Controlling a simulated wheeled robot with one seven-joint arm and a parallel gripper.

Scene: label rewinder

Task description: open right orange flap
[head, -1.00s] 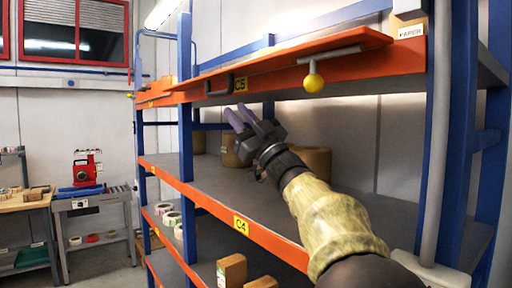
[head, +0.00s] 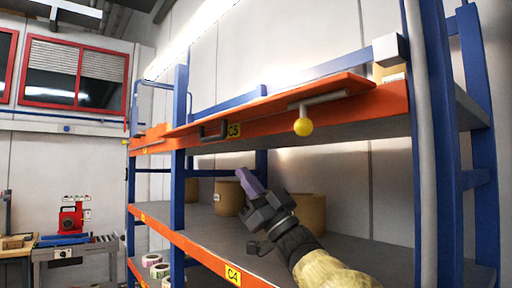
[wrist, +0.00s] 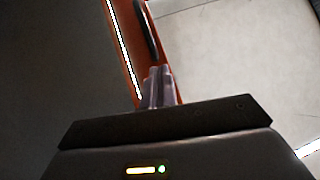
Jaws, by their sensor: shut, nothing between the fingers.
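The right orange flap (head: 270,103) is a long thin panel along the top shelf, standing out level from the orange beam. A dark handle (head: 212,131) sits at its left part, and a grey bar with a yellow ball knob (head: 303,126) hangs at its right part. My gripper (head: 249,182) is shut and empty, below the flap and in front of the shelf opening. In the wrist view the shut purple fingers (wrist: 158,88) point toward the orange edge (wrist: 128,50) and the dark handle (wrist: 147,30). Whether they touch it is unclear.
The blue rack upright (head: 178,150) stands left of my gripper. The shelf below, labelled C4 (head: 232,275), holds brown rolls (head: 229,198). A thick upright (head: 432,150) stands at the right. A red device (head: 71,218) sits on a bench at the far left.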

